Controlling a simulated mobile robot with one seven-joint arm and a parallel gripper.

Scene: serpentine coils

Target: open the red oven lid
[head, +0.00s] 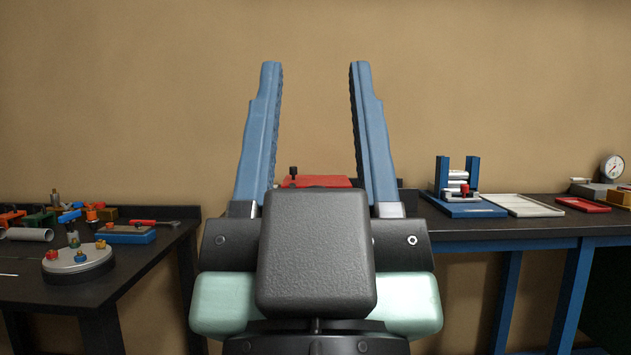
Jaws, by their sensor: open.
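The red oven lid (318,181) shows as a flat red top straight ahead, between the lower parts of my fingers. A small black knob (293,172) stands up at its left side. My gripper (315,75) is open and empty, its two blue fingers pointing up, wide apart, in front of the lid. My gripper's body hides the oven below the lid and most of what it stands on. I cannot tell how far the fingers are from the lid.
A dark bench (150,240) at the left holds tools and a round grey plate (78,262). A dark bench (480,228) at the right holds a blue-post fixture (470,208), a white tray (522,205), a red tray (583,205) and a dial gauge (612,166). Bare wall is behind.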

